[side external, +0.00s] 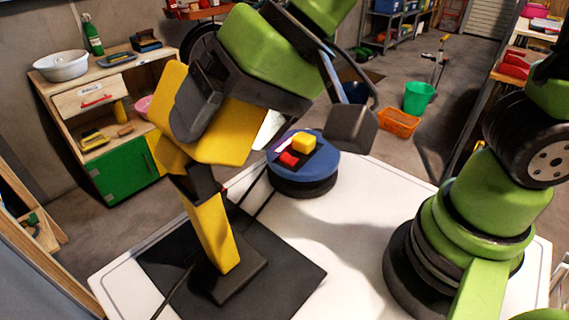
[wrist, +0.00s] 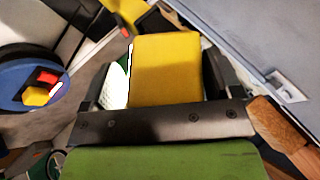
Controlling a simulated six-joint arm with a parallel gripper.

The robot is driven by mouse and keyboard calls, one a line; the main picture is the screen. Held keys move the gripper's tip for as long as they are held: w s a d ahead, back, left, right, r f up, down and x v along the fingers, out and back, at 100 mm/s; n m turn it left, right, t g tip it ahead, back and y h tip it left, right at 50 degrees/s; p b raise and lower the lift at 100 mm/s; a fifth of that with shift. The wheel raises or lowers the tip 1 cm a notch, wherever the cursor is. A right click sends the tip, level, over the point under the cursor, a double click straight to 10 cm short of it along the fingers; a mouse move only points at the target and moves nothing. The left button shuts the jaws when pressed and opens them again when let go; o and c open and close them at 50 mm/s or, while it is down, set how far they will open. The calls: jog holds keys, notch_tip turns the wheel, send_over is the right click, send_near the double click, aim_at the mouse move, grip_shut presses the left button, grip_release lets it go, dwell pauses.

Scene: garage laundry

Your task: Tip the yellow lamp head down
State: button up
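The yellow lamp head (side external: 228,135) sits tilted on top of a yellow post (side external: 212,232) with a dark foot, on a black mat (side external: 290,275). My gripper (side external: 195,105) is at the lamp head, with one dark finger across its near side in the side view. In the wrist view the lamp head (wrist: 166,70) lies between my two dark fingers. A pale gap shows between it and the left finger; the right finger is close to its edge, and I cannot tell if they touch. The far finger is mostly hidden in the side view.
A blue round stand (side external: 340,165) with a red block (side external: 289,158) and a yellow block (side external: 304,142) is behind the lamp on the white table (side external: 350,250). A dark cable runs past the lamp. The table's front middle is clear. A wooden cabinet (side external: 60,90) stands beyond.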

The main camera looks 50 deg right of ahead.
jog(key=shift+o, duration=0.4)
jog(key=shift+s+d+r, duration=0.2)
jog(key=shift+r, duration=0.3)
jog(key=v, duration=0.6)
jog(key=shift+d, duration=0.1)
jog(key=s+d+m+t+h, duration=0.2)
jog(key=s+d+h, duration=0.2)
jog(key=d, duration=0.8)
jog(key=shift+s, duration=1.2)
